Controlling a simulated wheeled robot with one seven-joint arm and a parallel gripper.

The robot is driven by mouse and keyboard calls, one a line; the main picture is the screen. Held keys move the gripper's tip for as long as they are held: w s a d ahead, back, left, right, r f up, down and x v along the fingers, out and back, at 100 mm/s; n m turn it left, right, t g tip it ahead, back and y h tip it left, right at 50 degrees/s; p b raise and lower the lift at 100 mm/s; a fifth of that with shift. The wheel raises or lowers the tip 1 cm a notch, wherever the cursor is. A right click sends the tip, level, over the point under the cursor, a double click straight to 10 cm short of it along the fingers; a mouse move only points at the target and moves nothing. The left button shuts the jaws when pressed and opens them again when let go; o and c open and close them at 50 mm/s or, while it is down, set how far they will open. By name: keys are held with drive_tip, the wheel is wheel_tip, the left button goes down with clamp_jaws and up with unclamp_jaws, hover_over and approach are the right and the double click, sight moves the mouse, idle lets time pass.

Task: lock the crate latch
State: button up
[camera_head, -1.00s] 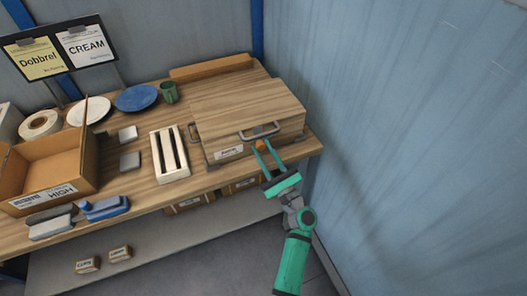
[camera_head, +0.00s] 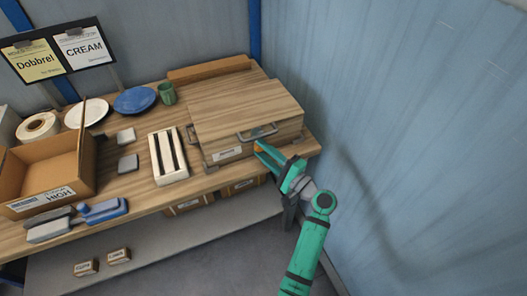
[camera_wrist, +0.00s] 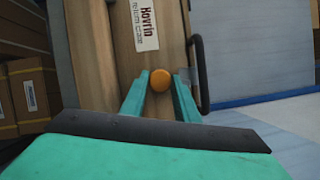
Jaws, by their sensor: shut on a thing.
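The crate (camera_head: 240,105) is a closed wooden box at the right end of the table, with a grey handle (camera_head: 257,132) and a white label (camera_head: 229,153) on its front. The orange round latch knob (camera_wrist: 159,79) shows in the wrist view on the crate's front, between the label and the dark handle. My gripper (camera_head: 260,148) reaches the crate front below the handle. In the wrist view its green fingers (camera_wrist: 163,84) stand on either side of the knob, shut on it. In the head view the fingers mostly hide the knob.
A pale slotted rack (camera_head: 168,157) stands left of the crate. A green cup (camera_head: 167,93), a blue plate (camera_head: 135,100) and an open cardboard box (camera_head: 48,175) are farther left. A blue-grey wall (camera_head: 400,130) is close on the right. Small boxes sit under the tabletop.

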drive_tip(key=shift+n+g+h, duration=0.3)
drive_tip(key=shift+n+g, duration=0.2)
drive_tip(key=shift+n, duration=1)
drive_tip(key=o, duration=1.1)
drive_tip(key=shift+c, duration=0.2)
drive_tip(key=shift+d, duration=0.1)
drive_tip(key=v, duration=1)
drive_tip(key=shift+s+d, duration=0.15)
drive_tip(key=shift+s, duration=0.15)
drive_tip(key=shift+r, duration=0.15)
